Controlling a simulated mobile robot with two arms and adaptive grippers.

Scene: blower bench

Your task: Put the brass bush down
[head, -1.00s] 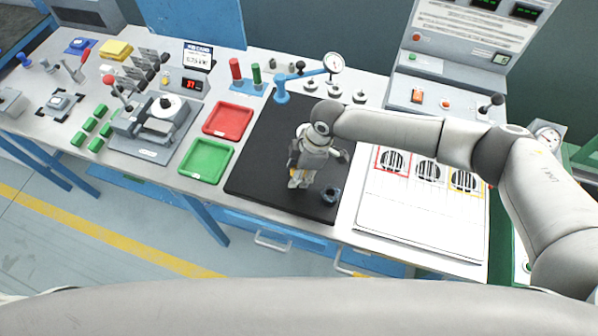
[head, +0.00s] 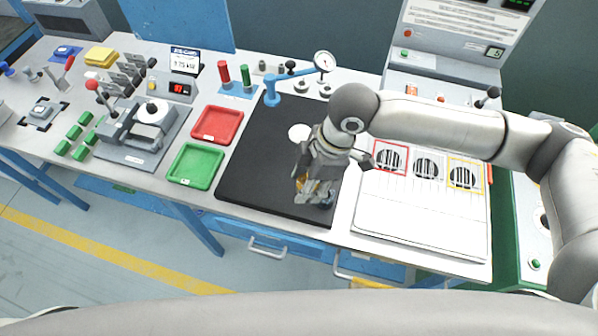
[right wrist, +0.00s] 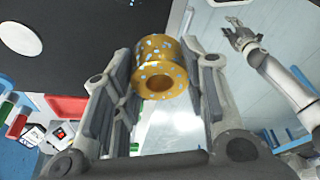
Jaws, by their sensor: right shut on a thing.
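The brass bush (right wrist: 160,68) is a gold flanged ring with pale bluish specks. It sits between the two fingers of my right gripper (right wrist: 160,85) in the right wrist view. In the head view my right gripper (head: 315,192) points down over the front right of the black mat (head: 255,175), and a bit of the bush (head: 300,184) shows beside the fingers. I cannot tell whether the bush touches the mat. My left gripper (right wrist: 231,32) shows in the right wrist view, empty, its fingers apart.
A white disc (head: 299,132) lies on the mat behind my right gripper. A small dark blue ring (head: 331,201) is partly hidden by the fingers. Red (head: 217,125) and green (head: 195,166) trays stand left of the mat, a white board (head: 420,215) right. The mat's left part is clear.

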